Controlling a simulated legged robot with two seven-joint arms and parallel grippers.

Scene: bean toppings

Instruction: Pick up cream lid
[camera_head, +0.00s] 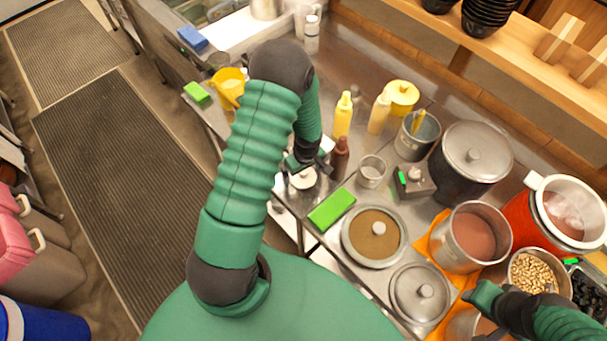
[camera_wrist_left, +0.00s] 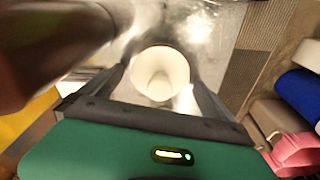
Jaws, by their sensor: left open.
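The cream lid (camera_head: 303,179) is a small, round, off-white disc near the left end of the steel counter, partly covered by my left gripper (camera_head: 308,165).
A brown bottle (camera_head: 339,160) stands close beside my left gripper. A steel cup (camera_head: 371,172) and yellow bottle (camera_head: 343,115) stand to the right and behind. The counter edge is close on the left.

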